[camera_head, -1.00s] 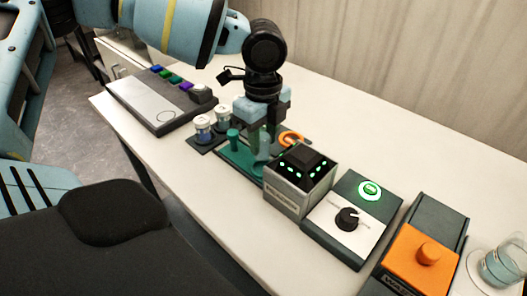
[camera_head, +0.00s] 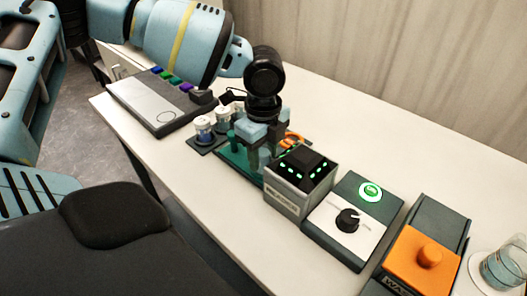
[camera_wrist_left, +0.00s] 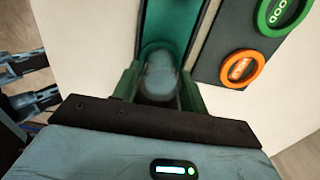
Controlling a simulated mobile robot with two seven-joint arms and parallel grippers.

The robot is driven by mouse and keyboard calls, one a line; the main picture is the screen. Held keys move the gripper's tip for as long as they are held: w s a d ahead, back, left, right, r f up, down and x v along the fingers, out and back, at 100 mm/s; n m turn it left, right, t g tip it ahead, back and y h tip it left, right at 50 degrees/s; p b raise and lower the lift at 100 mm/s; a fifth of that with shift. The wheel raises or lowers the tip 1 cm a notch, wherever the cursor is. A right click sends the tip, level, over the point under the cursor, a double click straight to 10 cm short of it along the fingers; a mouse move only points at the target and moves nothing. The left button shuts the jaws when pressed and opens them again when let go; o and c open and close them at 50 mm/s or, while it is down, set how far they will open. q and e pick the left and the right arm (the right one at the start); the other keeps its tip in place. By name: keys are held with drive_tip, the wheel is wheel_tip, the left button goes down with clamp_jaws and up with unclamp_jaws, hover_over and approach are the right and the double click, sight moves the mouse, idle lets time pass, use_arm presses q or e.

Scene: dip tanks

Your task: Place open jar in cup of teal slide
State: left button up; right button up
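The teal slide (camera_head: 226,160) lies on the table in the head view, and its channel shows in the wrist view (camera_wrist_left: 186,30). My left gripper (camera_head: 262,160) points down over the slide, just left of the grey box. In the wrist view the pale, see-through jar (camera_wrist_left: 160,76) sits between the fingers of my left gripper (camera_wrist_left: 160,92), which look closed on it. The jar is low, over or inside the rounded teal cup; whether it touches the bottom is hidden. Two prongs, apparently my right gripper (camera_wrist_left: 50,88), stand apart with nothing between them.
White-capped jars (camera_head: 204,127) stand on a dark tray left of the slide. An orange ring (camera_wrist_left: 243,67) and a green ring (camera_wrist_left: 282,12) lie on a dark plate beside it. A grey box (camera_head: 298,185) with green lights stands close right. A knob box (camera_head: 350,222) is beyond.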

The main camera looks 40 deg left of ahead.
use_arm(q)
drive_tip(key=shift+o, duration=1.1)
drive_tip(key=shift+r, duration=0.15)
wheel_tip(320, 180, up, 12)
drive_tip(key=shift+p, duration=0.4)
idle(1.1)
idle(0.4)
